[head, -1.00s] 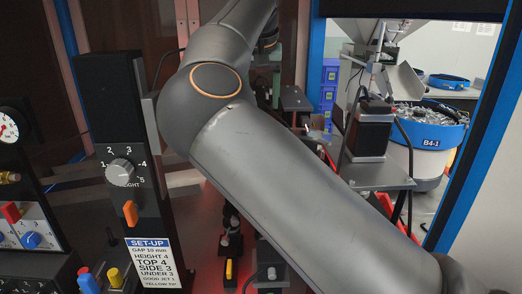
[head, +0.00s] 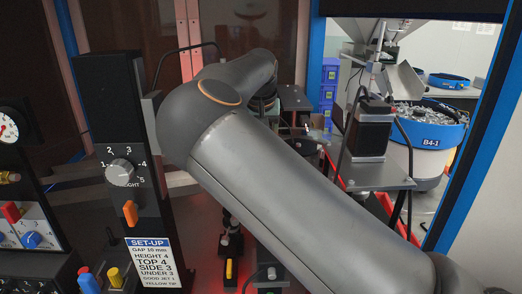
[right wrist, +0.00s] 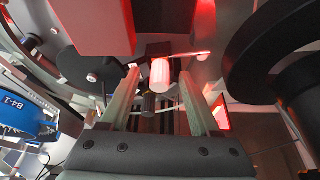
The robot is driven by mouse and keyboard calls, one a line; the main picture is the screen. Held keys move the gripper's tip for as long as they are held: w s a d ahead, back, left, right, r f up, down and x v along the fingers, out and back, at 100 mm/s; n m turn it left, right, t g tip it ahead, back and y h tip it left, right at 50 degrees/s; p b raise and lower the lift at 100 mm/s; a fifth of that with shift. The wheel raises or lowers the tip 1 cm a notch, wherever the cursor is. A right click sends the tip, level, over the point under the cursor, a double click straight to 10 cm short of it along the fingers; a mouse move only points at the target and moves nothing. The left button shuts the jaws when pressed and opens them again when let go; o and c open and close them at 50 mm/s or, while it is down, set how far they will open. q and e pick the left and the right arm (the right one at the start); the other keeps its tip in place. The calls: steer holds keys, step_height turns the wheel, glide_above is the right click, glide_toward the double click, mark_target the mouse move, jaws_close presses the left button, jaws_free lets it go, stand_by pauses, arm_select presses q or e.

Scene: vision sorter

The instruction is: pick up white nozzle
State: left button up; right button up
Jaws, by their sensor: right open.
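In the right wrist view a short white ribbed nozzle (right wrist: 160,76) shows between and a little beyond the fingertips of my right gripper (right wrist: 159,84). The fingers are apart, with a gap on each side of the nozzle, and look empty. A thin red-lit tube (right wrist: 190,54) runs to the right from near the top of the nozzle. In the head view my right arm crosses the middle and hides its own gripper; I cannot make out the nozzle there. My left gripper is in neither view.
A red-lit block (right wrist: 93,25) sits close above the left finger, and a large dark round part (right wrist: 265,50) is on the right. In the head view, a dark motor block (head: 368,130) stands right of my arm. A blue-rimmed bowl (head: 433,128) lies beyond it.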

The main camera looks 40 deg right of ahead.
jaws_close()
stand_by(0.5)
